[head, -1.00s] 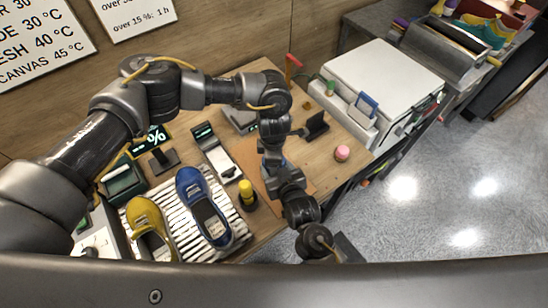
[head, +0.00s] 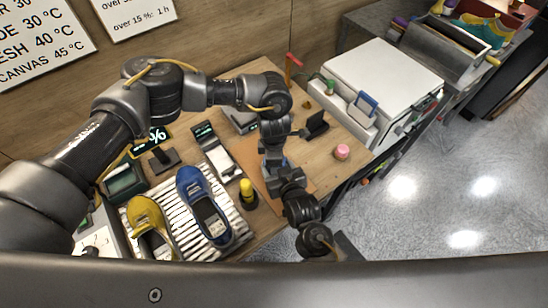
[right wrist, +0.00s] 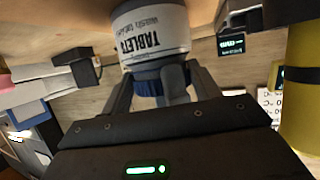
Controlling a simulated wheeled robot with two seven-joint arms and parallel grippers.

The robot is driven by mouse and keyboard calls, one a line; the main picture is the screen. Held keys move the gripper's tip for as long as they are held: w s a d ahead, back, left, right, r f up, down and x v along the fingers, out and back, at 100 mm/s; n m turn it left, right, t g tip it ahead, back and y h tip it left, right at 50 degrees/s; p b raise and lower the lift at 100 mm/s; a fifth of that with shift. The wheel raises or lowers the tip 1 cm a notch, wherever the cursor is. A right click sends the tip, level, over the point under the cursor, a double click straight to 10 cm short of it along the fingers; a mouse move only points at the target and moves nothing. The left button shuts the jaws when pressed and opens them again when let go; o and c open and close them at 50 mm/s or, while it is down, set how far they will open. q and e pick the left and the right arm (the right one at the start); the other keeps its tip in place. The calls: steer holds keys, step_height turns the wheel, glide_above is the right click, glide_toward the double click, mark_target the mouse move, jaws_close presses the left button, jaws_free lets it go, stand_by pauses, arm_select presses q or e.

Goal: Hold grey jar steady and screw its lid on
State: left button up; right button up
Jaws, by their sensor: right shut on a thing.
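In the right wrist view the grey jar (right wrist: 152,38) has a pale label reading TABLETS. Its blue ribbed lid (right wrist: 149,88) sits at the jar's neck, between the fingers of my right gripper (right wrist: 155,92). I cannot tell how far the lid is turned on. In the head view my right gripper (head: 276,167) and my left gripper (head: 275,132) come close together over the table. The arms cover the jar there. The left fingertips are hidden, so their grip on the jar cannot be made out.
A yellow bottle (head: 247,192) stands close left of my right gripper. A blue sneaker (head: 190,183) and a yellow sneaker (head: 147,215) lie on a white ribbed mat (head: 183,235). A pink-topped jar (head: 342,152) stands to the right. A black stand (head: 316,124) is behind.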

arm_select(q)
steer(key=shift+s+a+f, duration=0.15)
steer(key=shift+s+f, duration=0.05)
steer(key=shift+f, duration=0.25)
arm_select(e)
steer(key=shift+w+a+r, duration=0.2)
steer(key=shift+r, duration=0.25)
arm_select(q)
steer(key=o, duration=1)
arm_select(e)
jaws_close()
arm_select(q)
steer(key=o, duration=0.4)
step_height(320, 180, up, 4)
arm_select(e)
steer(key=shift+d+f, duration=0.1)
steer(key=shift+f, duration=0.15)
arm_select(q)
steer(key=shift+d+r, duration=0.2)
steer(key=shift+r, duration=0.2)
arm_select(e)
steer(key=shift+s, duration=0.15)
steer(key=shift+d+f, duration=0.1)
